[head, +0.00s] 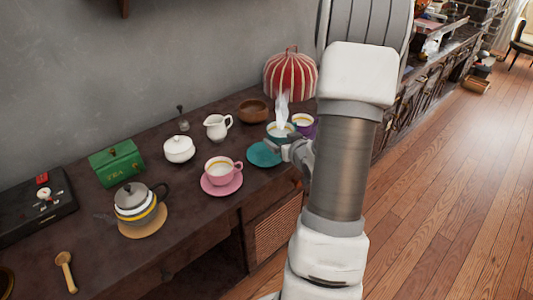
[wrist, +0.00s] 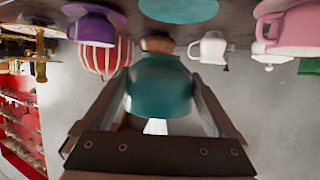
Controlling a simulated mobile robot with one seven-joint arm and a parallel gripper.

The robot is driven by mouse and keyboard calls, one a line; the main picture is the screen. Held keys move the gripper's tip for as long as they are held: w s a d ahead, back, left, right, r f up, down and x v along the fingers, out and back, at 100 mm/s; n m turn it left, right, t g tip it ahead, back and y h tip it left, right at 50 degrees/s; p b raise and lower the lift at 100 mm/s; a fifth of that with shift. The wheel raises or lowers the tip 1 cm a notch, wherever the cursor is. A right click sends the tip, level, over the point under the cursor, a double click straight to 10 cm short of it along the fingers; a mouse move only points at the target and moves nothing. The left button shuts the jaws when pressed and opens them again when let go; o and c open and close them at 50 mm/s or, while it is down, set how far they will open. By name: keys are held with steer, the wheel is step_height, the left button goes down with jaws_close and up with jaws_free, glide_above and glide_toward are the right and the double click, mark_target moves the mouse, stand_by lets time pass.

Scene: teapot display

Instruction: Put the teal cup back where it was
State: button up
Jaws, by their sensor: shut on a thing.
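The teal cup (head: 279,131) is held upright by my gripper (head: 290,149), with white steam rising from it. In the wrist view, which is upside down, the teal cup (wrist: 160,85) sits between the two fingers of my gripper (wrist: 160,90). The teal saucer (head: 262,155) lies bare on the dark sideboard, just left of and in front of the cup. The saucer also shows in the wrist view (wrist: 180,9), apart from the cup. My arm hides part of the sideboard to the right.
A purple cup (head: 304,122) stands close behind the teal cup. A pink cup (head: 220,169) on a pink saucer, a white creamer (head: 217,126), a wooden bowl (head: 253,110) and a striped cosy (head: 291,74) stand nearby. The sideboard (head: 185,202) is bare in front of the pink saucer.

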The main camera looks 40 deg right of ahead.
steer(key=b, duration=0.1)
glide_above(267, 157)
step_height(267, 157, down, 4)
steer(key=shift+f, duration=0.25)
steer(key=shift+f+b, duration=0.65)
steer(key=shift+f, duration=1.25)
steer(key=shift+f, duration=0.15)
steer(key=shift+f+b, duration=0.1)
steer(key=shift+b, duration=0.2)
steer(key=o, duration=1.5)
steer(key=shift+c, duration=0.2)
steer(key=shift+r+p, duration=0.3)
steer(key=shift+p, duration=0.1)
steer(key=p+v, duration=0.1)
steer(key=v, duration=1.1)
